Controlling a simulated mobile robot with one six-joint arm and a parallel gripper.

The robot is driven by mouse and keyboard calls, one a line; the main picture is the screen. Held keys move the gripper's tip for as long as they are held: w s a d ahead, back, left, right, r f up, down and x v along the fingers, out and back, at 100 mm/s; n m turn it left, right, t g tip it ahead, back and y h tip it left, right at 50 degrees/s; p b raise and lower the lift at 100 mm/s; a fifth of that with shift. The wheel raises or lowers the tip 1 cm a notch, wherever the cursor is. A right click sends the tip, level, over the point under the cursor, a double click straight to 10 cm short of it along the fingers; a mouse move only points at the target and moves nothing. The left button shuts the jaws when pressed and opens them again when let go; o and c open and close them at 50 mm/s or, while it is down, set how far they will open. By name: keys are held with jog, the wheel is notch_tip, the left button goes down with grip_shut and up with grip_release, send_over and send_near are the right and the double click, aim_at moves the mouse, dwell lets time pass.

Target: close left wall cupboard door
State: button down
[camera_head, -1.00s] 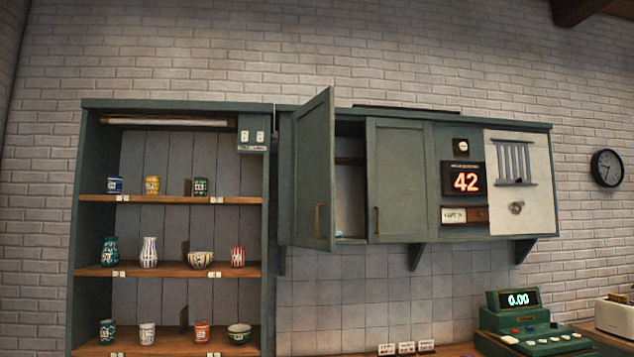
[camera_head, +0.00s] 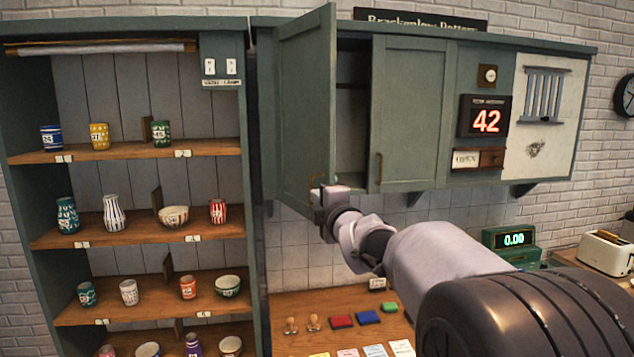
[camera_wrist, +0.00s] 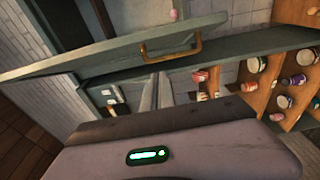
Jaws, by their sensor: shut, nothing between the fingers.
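The left wall cupboard door (camera_head: 308,100) stands open, swung out from the cupboard, and part of the dark interior (camera_head: 352,110) shows beside it. Its brass handle (camera_head: 316,181) is low on the door near its free edge. In the wrist view the door (camera_wrist: 100,55) crosses the upper part slantwise, with the handle (camera_wrist: 185,53) on it. My gripper (camera_head: 319,193) is at the door's lower free corner, close to the handle. The gripper's fingers (camera_wrist: 155,92) are together and empty in the wrist view. I cannot tell whether they touch the door.
The right cupboard door (camera_head: 410,115) is shut. Open shelves (camera_head: 130,150) with cups, vases and bowls stand on the left. Below is a wooden counter (camera_head: 345,300) with stamps and coloured pads. A green till (camera_head: 512,245) and a toaster (camera_head: 605,252) are at the right.

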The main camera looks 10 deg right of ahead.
jog(key=w+d+p, duration=0.3)
jog(key=w, duration=0.2)
jog(key=shift+w+d, duration=0.15)
jog(key=shift+w, duration=0.2)
jog(key=shift+s, duration=0.1)
